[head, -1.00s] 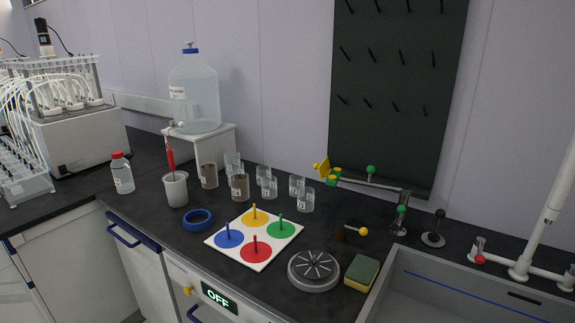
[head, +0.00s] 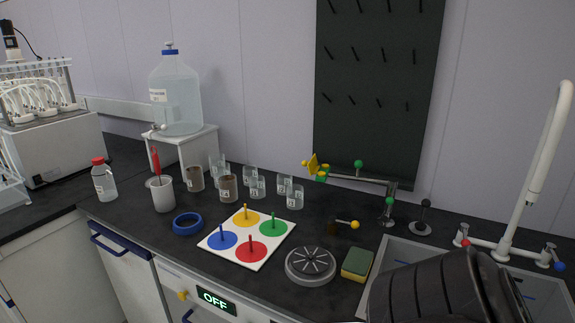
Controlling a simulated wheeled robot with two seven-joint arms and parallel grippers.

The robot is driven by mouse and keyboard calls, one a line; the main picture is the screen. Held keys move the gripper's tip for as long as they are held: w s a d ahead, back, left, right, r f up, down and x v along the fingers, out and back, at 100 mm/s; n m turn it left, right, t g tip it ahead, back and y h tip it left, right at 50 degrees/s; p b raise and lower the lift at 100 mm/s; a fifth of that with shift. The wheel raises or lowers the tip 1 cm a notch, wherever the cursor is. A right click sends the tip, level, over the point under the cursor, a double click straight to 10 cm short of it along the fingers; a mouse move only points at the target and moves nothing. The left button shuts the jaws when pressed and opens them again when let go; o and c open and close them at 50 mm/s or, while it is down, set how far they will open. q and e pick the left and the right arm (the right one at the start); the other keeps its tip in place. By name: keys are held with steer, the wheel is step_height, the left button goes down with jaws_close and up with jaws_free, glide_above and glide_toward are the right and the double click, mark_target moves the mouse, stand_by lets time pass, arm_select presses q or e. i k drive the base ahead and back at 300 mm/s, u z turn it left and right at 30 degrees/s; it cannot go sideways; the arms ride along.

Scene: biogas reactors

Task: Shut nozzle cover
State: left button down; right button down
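The nozzle (head: 322,176) is a small green and yellow fitting at the left end of a thin grey pipe, above the back of the dark worktop in the head view. Its yellow cover (head: 312,163) appears as a flat plate tilted up, standing open from the nozzle. A green knob (head: 358,164) stands on the pipe to its right. My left gripper is not in view. A black part of my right arm shows at the bottom right, over the sink; no gripper fingers can be made out.
Below the nozzle stand several glass beakers (head: 291,197), a yellow-tipped valve handle (head: 354,225), a grey round disc (head: 310,264) and a sponge (head: 357,264). A white board (head: 262,255) with coloured discs lies left. The sink (head: 388,245) and white tap (head: 527,190) are right.

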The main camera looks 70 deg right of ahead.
mark_target(311, 167)
steer(key=i, duration=2.25)
steer(key=z, duration=3.55)
steer(key=i, duration=0.5)
steer(key=z, duration=0.1)
steer(key=k, duration=0.5)
steer(key=u, duration=1.25)
steer(key=k, duration=0.7)
steer(key=z, duration=1.35)
steer(key=i, duration=0.25)
steer(key=u, duration=0.05)
